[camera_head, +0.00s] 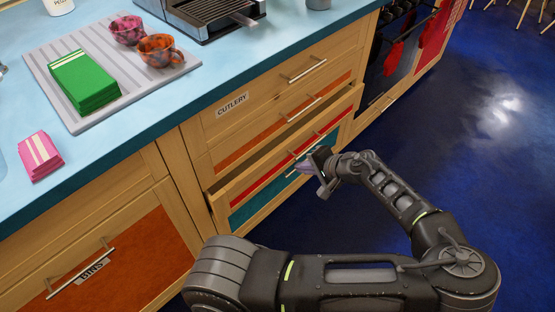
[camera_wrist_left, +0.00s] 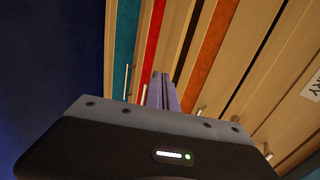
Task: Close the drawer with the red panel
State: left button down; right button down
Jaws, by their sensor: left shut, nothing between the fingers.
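The drawer with the red panel (camera_head: 262,182) is the third one down in the wooden cabinet and stands partly pulled out. Its red strip also shows in the left wrist view (camera_wrist_left: 153,40). My left gripper (camera_head: 309,167) is in front of this drawer, near its right half and handle. Its fingers are shut together and empty, and they point at the drawer fronts in the left wrist view (camera_wrist_left: 161,78). I cannot tell whether the fingertips touch the drawer. The gripper hides part of the drawer front. My right gripper is not in view.
A cutlery drawer (camera_head: 232,106) and an orange-panelled drawer (camera_head: 236,151) are above; a teal-panelled drawer (camera_head: 250,207) is below. The blue worktop (camera_head: 140,138) holds a ridged tray (camera_head: 45,72), cups and a coffee machine. The dark blue floor (camera_head: 470,150) at right is clear.

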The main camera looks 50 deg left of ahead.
aim_at(267, 156)
pick_arm(q)
jog(key=x, duration=0.4)
jog(key=a+r+b+x, duration=0.1)
jog(key=x, duration=0.6)
jog(key=shift+a, duration=0.95)
jog(key=shift+s, duration=0.1)
jog(key=shift+a+r, duration=0.15)
jog(key=shift+a, duration=1.15)
jog(key=shift+d, duration=0.1)
